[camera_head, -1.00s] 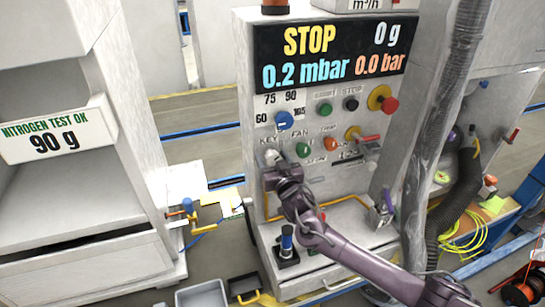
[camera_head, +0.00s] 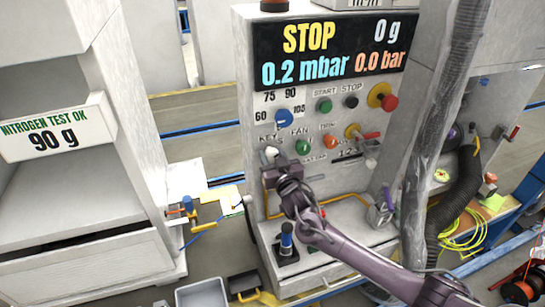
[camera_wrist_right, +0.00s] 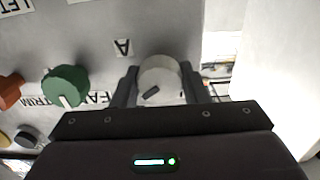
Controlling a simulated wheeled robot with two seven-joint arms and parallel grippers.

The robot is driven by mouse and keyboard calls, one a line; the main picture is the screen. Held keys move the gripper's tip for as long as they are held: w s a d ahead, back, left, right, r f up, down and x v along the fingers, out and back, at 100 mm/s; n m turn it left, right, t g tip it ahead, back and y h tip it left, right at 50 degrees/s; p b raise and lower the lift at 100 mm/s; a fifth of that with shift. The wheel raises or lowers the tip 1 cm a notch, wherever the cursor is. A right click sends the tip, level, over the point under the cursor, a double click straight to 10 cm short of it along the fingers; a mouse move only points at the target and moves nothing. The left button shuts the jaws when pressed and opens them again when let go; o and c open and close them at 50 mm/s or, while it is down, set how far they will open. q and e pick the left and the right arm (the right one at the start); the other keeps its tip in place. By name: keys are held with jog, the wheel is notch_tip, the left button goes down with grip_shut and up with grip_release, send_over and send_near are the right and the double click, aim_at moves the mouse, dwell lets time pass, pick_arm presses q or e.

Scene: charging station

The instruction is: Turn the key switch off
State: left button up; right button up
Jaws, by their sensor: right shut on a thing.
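The key switch (camera_head: 271,154) is a pale round knob under the KEY label, on the left side of the grey control panel. My right gripper (camera_head: 274,163) is at the panel, in front of the switch. In the right wrist view, the key switch (camera_wrist_right: 162,74) sits between the two dark fingers of the right gripper (camera_wrist_right: 160,88), one on each side. A small dark slot or mark on its face runs at a slant. The gripper is shut on the knob. My left gripper is not in view.
The green FAN knob (camera_head: 303,147) is close to the right of the switch. The blue dial (camera_head: 284,118) is above it. The yellow rail (camera_head: 330,197) and a blue-topped joystick (camera_head: 286,237) are below. A thick grey hose (camera_head: 440,130) hangs to the right.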

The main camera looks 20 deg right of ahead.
aim_at(273, 159)
jog(key=n+b, duration=0.1)
jog(key=n, duration=0.4)
jog(key=shift+f+n, duration=0.1)
jog(key=shift+n, duration=0.3)
jog(key=n+b, duration=0.1)
jog(key=n, duration=0.4)
jog(key=shift+n, duration=0.3)
jog(key=o, duration=1)
jog(key=shift+c, duration=0.2)
jog(key=s+b, duration=0.2)
jog(key=s, duration=0.4)
jog(key=shift+s+d+f, duration=0.1)
jog(key=shift+s, duration=0.85)
